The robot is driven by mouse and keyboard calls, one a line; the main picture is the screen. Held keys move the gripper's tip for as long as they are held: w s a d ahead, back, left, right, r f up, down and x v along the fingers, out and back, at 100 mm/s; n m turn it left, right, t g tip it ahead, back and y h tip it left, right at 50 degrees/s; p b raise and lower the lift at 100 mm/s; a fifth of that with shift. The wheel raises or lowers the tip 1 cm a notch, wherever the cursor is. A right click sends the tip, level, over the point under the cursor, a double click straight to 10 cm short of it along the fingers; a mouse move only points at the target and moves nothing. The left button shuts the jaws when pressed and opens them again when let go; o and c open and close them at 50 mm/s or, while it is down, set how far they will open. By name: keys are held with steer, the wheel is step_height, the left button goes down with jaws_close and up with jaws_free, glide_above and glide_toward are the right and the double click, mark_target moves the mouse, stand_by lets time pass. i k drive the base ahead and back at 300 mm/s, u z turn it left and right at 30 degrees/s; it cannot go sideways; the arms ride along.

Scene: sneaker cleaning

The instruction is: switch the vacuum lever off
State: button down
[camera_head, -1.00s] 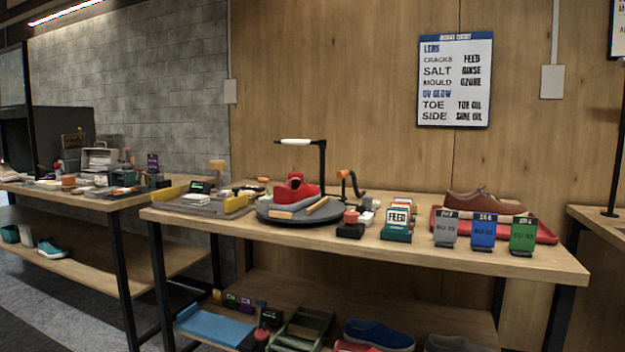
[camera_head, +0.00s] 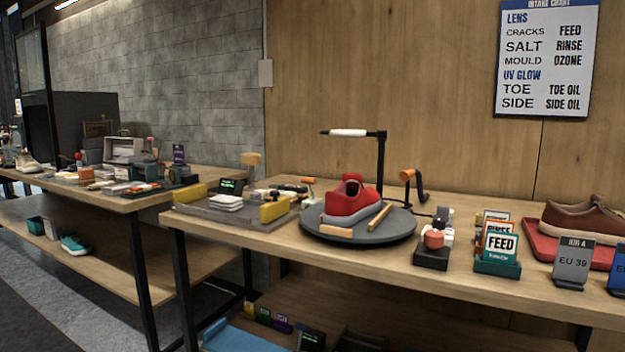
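No lever in the head view is marked as the vacuum's, so I cannot tell which one it is. An orange-handled black crank (camera_head: 420,190) stands behind the round grey turntable (camera_head: 312,230). A small orange-tipped handle (camera_head: 308,181) lies to the left of the turntable's back. On the far left table a small red knob (camera_head: 78,156) stands among small devices. My gripper is not in view.
A red sneaker (camera_head: 350,198) sits on the turntable, under a black post with a white bar (camera_head: 348,133). Card stands (camera_head: 499,250) and a brown shoe on a red tray (camera_head: 535,243) are at right. A gap separates the wooden workbench (camera_head: 385,260) from the left table (camera_head: 150,196).

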mark_target(303, 180)
steer(key=u, duration=0.5)
steer(key=i, duration=0.95)
steer(key=u, duration=0.75)
